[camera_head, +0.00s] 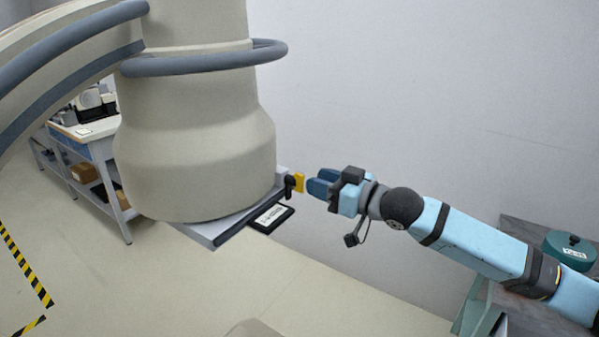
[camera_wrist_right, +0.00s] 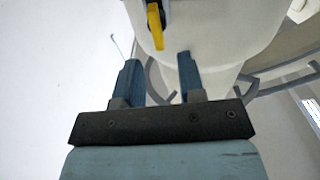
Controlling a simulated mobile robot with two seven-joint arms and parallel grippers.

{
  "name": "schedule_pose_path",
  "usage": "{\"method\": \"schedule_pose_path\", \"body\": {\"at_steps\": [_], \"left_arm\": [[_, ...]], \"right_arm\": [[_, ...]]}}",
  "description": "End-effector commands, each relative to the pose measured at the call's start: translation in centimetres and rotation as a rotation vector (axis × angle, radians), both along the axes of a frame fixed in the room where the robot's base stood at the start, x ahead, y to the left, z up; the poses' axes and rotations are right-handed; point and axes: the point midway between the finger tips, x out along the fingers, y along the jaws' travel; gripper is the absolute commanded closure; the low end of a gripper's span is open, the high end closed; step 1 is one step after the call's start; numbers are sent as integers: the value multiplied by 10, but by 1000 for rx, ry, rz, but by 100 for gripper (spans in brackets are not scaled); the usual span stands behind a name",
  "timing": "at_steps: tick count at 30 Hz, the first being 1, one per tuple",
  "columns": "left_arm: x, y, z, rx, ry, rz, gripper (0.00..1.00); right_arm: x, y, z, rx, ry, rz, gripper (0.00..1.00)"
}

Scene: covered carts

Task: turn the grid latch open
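The latch shows as a small yellow handle (camera_head: 299,183) on a black mount (camera_head: 288,185), at the right edge of the grey platform under a large beige column. The yellow handle stands upright in the head view. In the right wrist view the yellow handle (camera_wrist_right: 155,27) is at the top, beyond the fingertips and roughly in line with the gap between them. My right gripper (camera_head: 314,182) is just right of the handle. Its two blue fingers (camera_wrist_right: 158,60) are apart with nothing between them. My left gripper is not in view.
The beige column (camera_head: 195,140) with a grey ring stands left of the latch. A black-framed label (camera_head: 271,218) lies by the platform (camera_head: 222,233). A shelved bench (camera_head: 95,150) is at left; a teal round object (camera_head: 570,248) is at right. The wall side is clear.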

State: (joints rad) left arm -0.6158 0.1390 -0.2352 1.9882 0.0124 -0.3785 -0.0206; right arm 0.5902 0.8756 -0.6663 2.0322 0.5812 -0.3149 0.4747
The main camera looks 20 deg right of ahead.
Motion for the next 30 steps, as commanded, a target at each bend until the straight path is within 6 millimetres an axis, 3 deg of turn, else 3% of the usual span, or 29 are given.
{"method": "schedule_pose_path", "body": {"at_steps": [3,9,21,26,30], "left_arm": [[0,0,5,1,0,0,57],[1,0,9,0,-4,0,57],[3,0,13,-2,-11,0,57],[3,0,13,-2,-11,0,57],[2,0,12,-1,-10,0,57]], "right_arm": [[19,15,2,2,-2,0,64],[38,30,1,0,-1,-1,64],[44,34,0,-2,-1,0,64],[44,34,0,-2,-1,0,100],[44,34,0,-2,-2,0,100]]}}
